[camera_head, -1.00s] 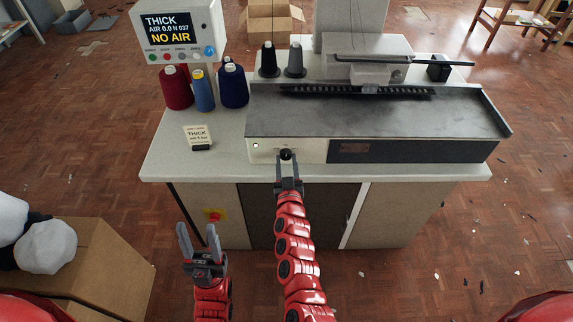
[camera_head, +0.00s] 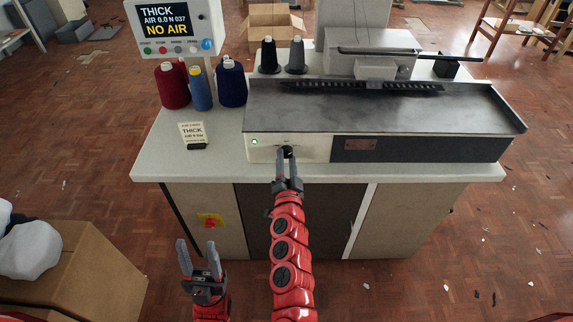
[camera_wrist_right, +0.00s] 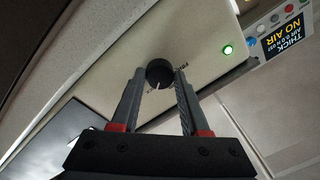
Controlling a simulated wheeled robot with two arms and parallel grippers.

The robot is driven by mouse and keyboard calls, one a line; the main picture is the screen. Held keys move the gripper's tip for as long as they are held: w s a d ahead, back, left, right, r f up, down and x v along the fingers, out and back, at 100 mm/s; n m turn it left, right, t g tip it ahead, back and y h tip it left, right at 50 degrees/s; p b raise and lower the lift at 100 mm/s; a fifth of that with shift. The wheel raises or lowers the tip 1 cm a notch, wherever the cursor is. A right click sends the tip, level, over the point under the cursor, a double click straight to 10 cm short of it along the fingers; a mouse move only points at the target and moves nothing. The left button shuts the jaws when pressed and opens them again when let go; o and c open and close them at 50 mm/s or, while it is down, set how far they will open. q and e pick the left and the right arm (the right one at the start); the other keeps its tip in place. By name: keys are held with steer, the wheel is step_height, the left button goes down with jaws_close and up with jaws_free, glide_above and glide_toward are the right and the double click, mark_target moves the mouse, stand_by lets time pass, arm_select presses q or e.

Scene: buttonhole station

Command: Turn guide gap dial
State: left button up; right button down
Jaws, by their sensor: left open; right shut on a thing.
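The guide gap dial (camera_head: 288,151) is a small black knob on the pale front panel of the machine (camera_head: 400,150). It shows more clearly in the right wrist view (camera_wrist_right: 159,72), with a white pointer line and small printing around it. My right gripper (camera_head: 286,156) is shut on the dial, one finger on each side; the fingers also show in the wrist view (camera_wrist_right: 159,82). They partly cover the dial in the head view. My left gripper (camera_head: 197,244) is open and empty, low in front of the cabinet.
A display (camera_head: 172,26) reads THICK, AIR 0.0, NO AIR. A card (camera_head: 191,132) reading THICK stands on the worktop (camera_head: 225,165) near several thread cones. A green light (camera_head: 254,142) glows left of the dial. A cardboard box (camera_head: 95,270) stands at lower left.

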steer(key=shift+m+b, duration=0.3)
steer(key=shift+m, duration=0.3)
steer(key=shift+c, duration=2)
jaws_free()
steer(key=s+f, duration=0.1)
steer(key=s, duration=1.6)
steer(key=shift+s+d, duration=0.2)
steer(key=shift+d, duration=0.1)
